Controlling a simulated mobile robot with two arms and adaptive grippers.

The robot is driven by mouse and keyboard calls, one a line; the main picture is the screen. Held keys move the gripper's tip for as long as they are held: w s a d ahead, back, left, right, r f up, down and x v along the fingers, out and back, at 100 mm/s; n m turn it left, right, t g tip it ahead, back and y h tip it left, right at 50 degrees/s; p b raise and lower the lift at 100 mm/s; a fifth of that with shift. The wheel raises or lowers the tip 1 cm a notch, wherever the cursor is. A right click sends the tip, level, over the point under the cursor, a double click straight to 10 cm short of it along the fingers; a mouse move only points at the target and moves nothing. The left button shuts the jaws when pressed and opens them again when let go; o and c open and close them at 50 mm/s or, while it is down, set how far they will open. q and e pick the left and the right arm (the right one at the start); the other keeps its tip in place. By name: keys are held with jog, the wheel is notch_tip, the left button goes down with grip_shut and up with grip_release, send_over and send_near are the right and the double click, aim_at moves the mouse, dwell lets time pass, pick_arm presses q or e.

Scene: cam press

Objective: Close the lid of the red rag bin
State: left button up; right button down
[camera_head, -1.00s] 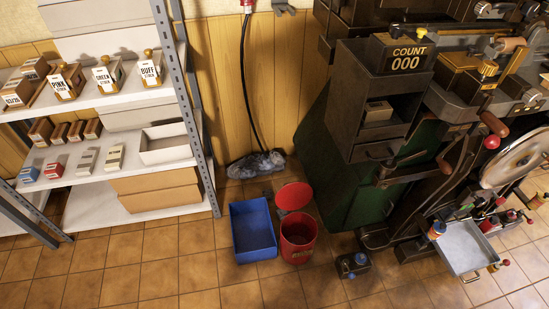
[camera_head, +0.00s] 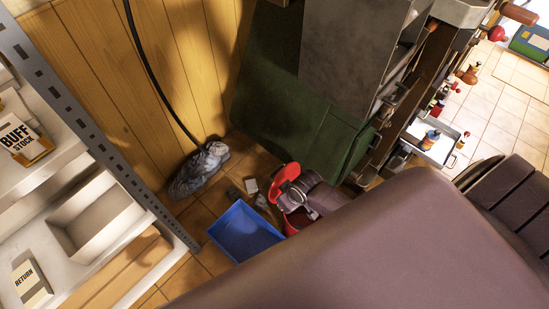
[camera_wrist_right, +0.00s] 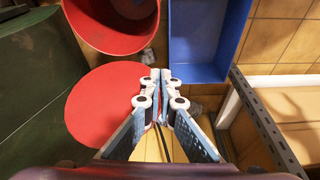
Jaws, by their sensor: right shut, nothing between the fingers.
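The red rag bin (camera_head: 293,226) stands on the tiled floor, partly hidden by my right arm. Its round red lid (camera_head: 284,178) is open, standing up at the bin's back side. In the right wrist view the bin's open mouth (camera_wrist_right: 115,22) is at the top and the lid (camera_wrist_right: 98,108) shows as a flat disc below it. My right gripper (camera_wrist_right: 160,78) is shut and empty, its fingertips at the lid's right edge in that view. I cannot tell whether they touch it. My left gripper is not in view.
A blue open tray (camera_head: 243,236) sits just left of the bin. A grey rag heap (camera_head: 198,170) lies by the wooden wall. A metal shelf rack (camera_head: 95,150) stands left, and a dark green machine base (camera_head: 290,115) stands behind the bin.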

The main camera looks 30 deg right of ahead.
aim_at(281, 180)
jog(key=shift+n+t+y, duration=0.3)
jog(key=shift+n, duration=0.4)
jog(key=w+r+b, duration=0.1)
jog(key=w+r, duration=0.1)
jog(key=w+a+r+b, duration=0.1)
jog(key=w+r, duration=0.2)
jog(key=w+r+b, duration=0.2)
jog(key=shift+w+a+r, duration=0.15)
jog(key=shift+r, duration=0.1)
jog(key=w+d+r, duration=0.4)
jog(key=w+d, duration=0.1)
jog(key=w, duration=0.2)
pick_arm(q)
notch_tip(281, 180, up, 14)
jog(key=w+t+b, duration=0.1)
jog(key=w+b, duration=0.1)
jog(key=b, duration=0.2)
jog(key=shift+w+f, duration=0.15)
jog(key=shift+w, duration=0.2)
pick_arm(e)
notch_tip(281, 180, down, 10)
jog(key=shift+d+r, duration=0.25)
jog(key=shift+d, duration=0.1)
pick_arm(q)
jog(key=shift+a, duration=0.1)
